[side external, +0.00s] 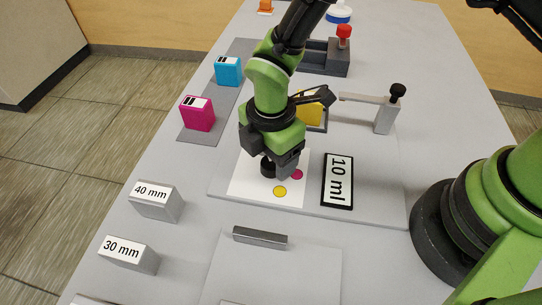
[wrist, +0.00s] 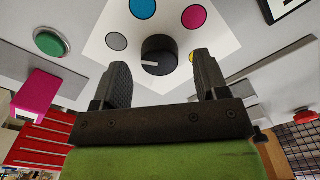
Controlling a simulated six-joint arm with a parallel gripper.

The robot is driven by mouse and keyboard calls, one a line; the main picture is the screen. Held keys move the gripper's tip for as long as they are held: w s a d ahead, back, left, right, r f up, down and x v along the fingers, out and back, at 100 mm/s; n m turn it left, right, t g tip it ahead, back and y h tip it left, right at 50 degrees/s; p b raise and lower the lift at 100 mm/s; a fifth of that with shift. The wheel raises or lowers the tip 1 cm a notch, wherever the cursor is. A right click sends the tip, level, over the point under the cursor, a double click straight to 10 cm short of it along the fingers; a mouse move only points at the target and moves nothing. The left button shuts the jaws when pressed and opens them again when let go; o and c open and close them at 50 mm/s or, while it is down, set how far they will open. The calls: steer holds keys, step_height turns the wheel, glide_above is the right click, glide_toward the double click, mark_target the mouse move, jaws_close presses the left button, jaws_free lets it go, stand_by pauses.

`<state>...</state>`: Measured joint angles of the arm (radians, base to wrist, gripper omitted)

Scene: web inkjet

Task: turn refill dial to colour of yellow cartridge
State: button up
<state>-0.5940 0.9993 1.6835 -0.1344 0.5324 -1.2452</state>
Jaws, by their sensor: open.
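The refill dial (wrist: 160,52) is a black knob with a white pointer line, on a white card (side external: 243,184). In the wrist view the pointer points left. Around it are a cyan dot (wrist: 142,8), a magenta dot (wrist: 194,17), a grey dot (wrist: 117,41) and a yellow dot (wrist: 190,57), partly hidden by a finger. My gripper (wrist: 161,65) is open, its fingers appearing on either side of the dial; contact cannot be told. In the side view the yellow dot (side external: 280,191) is clear. The yellow cartridge (side external: 313,110) sits in a grey holder, partly hidden behind my gripper.
A 10 ml sign (side external: 338,181) lies right of the card. Cyan (side external: 229,71) and magenta (side external: 198,113) cartridges stand back left. A black-knobbed lever (side external: 385,112) stands right of the yellow cartridge. Blocks marked 40 mm (side external: 155,201) and 30 mm (side external: 129,253) stand front left.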

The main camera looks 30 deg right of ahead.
steer(key=shift+f, duration=0.75)
steer(key=c, duration=0.9)
